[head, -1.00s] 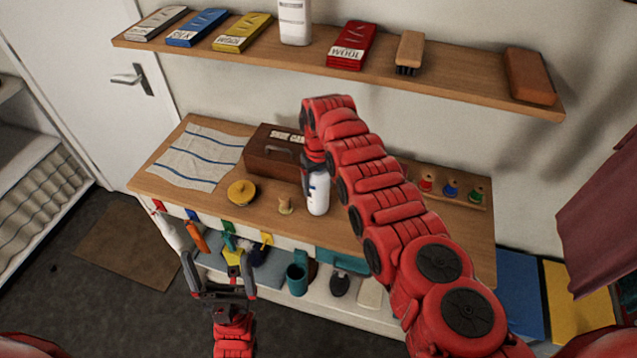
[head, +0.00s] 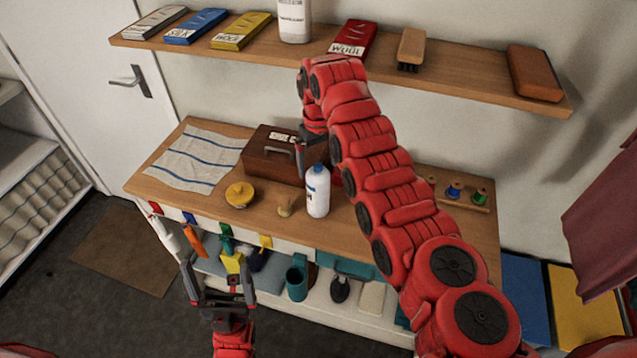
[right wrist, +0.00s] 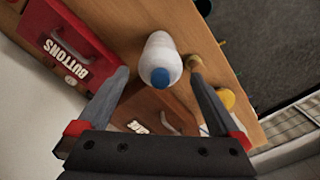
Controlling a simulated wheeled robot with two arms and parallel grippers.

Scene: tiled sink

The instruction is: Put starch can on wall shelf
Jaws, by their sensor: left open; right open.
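The starch can, a white bottle with a blue cap (head: 318,194), stands upright on the wooden table; its label is unreadable. It also shows in the right wrist view (right wrist: 162,57), cap toward the camera. My right gripper (head: 313,156) is open and empty, above and behind the can in the head view. In the right wrist view its fingers (right wrist: 160,75) lie to either side of the can, with gaps. The wall shelf (head: 470,68) runs along the wall above the table. My left gripper (head: 217,272) is open and empty, low in front of the table.
The shelf holds several flat boxes, a white bottle (head: 295,20), a brush (head: 411,48) and a brown block (head: 535,73). A wooden box (head: 270,158), yellow tin (head: 239,194) and small wooden piece (head: 287,207) are near the can. A red BUTTONS box (right wrist: 75,55) lies close by.

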